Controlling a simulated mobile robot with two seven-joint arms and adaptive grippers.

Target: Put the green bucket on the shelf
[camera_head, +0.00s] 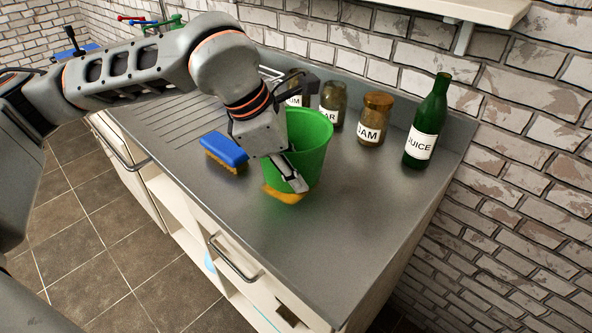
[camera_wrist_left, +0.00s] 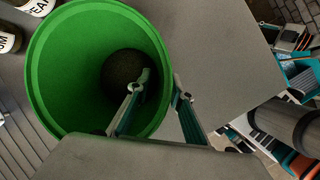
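The green bucket (camera_head: 312,140) is upright at the middle of the grey counter. In the left wrist view the bucket (camera_wrist_left: 50,75) shows from above, with a dark round area at its bottom. My left gripper (camera_head: 292,168) is at the bucket's near side. In the left wrist view the gripper (camera_wrist_left: 157,92) straddles the rim, one finger inside the bucket and one outside. The fingers stand apart, with a gap to the bucket wall. The white shelf (camera_head: 450,8) is on the brick wall at the top right. My right gripper is not in view.
A blue brush (camera_head: 226,149) lies left of the bucket, and a yellow item (camera_head: 283,195) lies at its near foot. Behind stand labelled jars, including a jam jar (camera_head: 374,120), and a green juice bottle (camera_head: 428,120). The counter (camera_head: 340,225) is clear at the front right.

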